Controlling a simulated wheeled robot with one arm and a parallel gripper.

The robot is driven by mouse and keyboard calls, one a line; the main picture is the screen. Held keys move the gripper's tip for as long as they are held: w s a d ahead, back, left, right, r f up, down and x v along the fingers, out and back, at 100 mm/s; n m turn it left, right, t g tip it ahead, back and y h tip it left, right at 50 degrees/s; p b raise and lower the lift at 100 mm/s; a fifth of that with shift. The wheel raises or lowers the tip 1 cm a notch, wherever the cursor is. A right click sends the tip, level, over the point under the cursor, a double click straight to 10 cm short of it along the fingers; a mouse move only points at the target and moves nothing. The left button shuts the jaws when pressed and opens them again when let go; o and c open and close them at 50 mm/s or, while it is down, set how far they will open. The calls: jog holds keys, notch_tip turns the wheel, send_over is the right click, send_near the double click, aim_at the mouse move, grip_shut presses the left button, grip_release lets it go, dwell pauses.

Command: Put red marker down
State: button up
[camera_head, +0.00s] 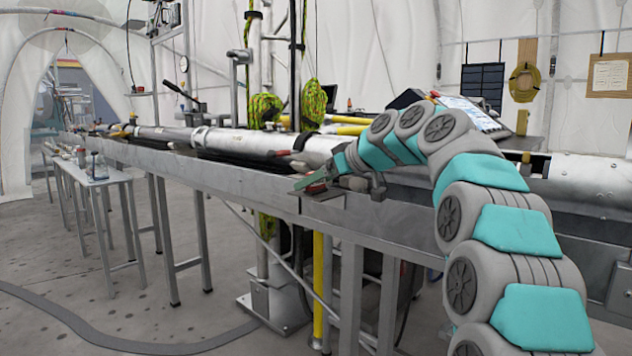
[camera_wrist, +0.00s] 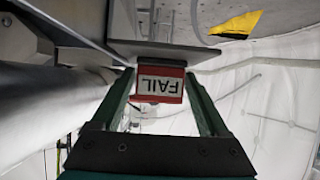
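The red marker (camera_wrist: 160,84) is a small red block with a white label reading "FAIL", upside down in the wrist view. My gripper (camera_wrist: 160,76) has a green finger along each side of it, and the fingertips appear to touch its sides. The marker meets the edge of a flat grey plate (camera_wrist: 165,53) in that view; I cannot tell whether it rests on it. In the head view the red marker (camera_head: 316,188) is small at my gripper (camera_head: 308,182), just above a dark plate (camera_head: 325,196) on the front edge of the long metal bench.
A long grey pipe (camera_head: 225,139) lies along the metal bench (camera_head: 240,182), behind my gripper. A smaller table (camera_head: 95,174) with small items stands at the left. A tablet (camera_head: 470,112) is at the right behind my arm. The floor at the front left is mostly clear, crossed by a cable strip.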

jog(key=shift+o, duration=1)
jog(key=shift+r, duration=0.1)
jog(key=shift+r, duration=0.15)
jog(key=v, duration=1.2)
jog(key=s+f+m+g+h, duration=0.4)
jog(key=s+f+m+g, duration=0.1)
jog(key=s+f, duration=1.4)
jog(key=s+d+f+m+g+h, duration=0.2)
jog(key=s+d+f, duration=0.4)
jog(key=s+f, duration=0.5)
jog(key=s+d+f+m+g+h, duration=0.2)
jog(key=s+d+f, duration=0.4)
jog(key=s+f, duration=0.6)
jog(key=s+m+h, duration=0.1)
jog(key=s, duration=0.2)
jog(key=shift+s+f+h, duration=0.2)
jog(key=shift+h, duration=0.1)
